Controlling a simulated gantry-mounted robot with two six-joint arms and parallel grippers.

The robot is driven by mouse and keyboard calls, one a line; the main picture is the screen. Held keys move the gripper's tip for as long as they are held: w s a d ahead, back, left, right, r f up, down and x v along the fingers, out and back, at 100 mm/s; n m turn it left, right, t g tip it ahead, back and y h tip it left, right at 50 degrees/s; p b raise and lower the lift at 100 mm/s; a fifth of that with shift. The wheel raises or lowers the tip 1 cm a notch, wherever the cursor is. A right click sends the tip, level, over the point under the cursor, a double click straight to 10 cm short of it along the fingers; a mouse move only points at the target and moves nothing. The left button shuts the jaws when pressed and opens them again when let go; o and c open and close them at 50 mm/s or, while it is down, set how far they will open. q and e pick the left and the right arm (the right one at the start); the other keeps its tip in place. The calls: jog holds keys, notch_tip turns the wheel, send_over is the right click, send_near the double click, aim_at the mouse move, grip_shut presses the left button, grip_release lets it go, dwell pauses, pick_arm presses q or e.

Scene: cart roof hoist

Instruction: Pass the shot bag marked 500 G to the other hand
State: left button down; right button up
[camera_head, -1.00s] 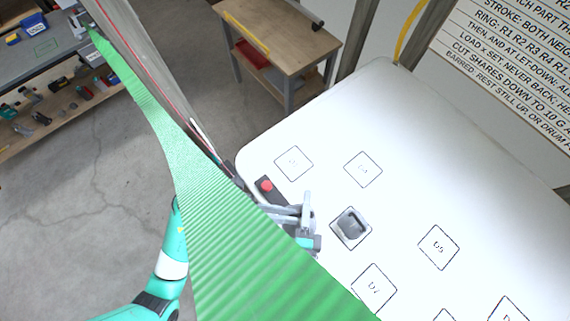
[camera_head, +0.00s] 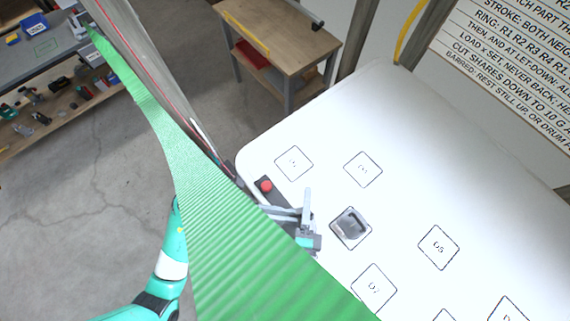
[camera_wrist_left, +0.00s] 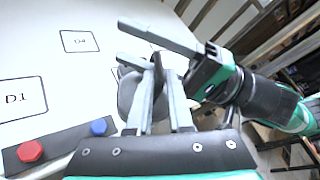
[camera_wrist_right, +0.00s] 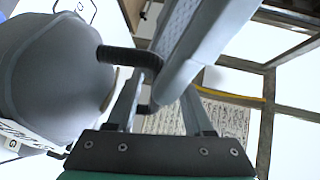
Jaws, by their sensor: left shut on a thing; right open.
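The grey, rounded shot bag (camera_wrist_left: 128,92) shows behind my left fingers in the left wrist view. The roof hides most of both arms.
A green ribbed roof (camera_head: 230,240) crosses the head view in front of the arms. The white top (camera_head: 420,150) has outlined squares; one holds a grey object (camera_head: 350,228). A black strip has a red button (camera_head: 266,186) and a blue button (camera_wrist_left: 98,127).

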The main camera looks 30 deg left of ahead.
jog(key=v, duration=1.2)
jog(key=s+a+r+n+g+y, duration=0.2)
jog(key=a+r+n+y, duration=0.5)
jog(key=r+n, duration=0.3)
jog(key=s+a+r+n+g+y, duration=0.2)
jog(key=a+r+n+y, duration=0.55)
jog(key=r, duration=0.55)
jog(key=w+d+r+n+t+h, duration=0.1)
jog(key=w+d+r+t+h, duration=0.3)
jog(key=w+d+r, duration=0.3)
jog(key=w+d+r+n+t+h, duration=0.1)
jog(key=w+d+r+t+h, duration=0.35)
jog(key=w+r, duration=0.4)
jog(key=d+r+m+t+h, duration=0.6)
jog(key=d+r+t+h, duration=0.2)
jog(key=d+r, duration=0.9)
jog(key=d+h, duration=0.2)
jog(key=d, duration=0.2)
jog(key=shift+w+h, duration=0.4)
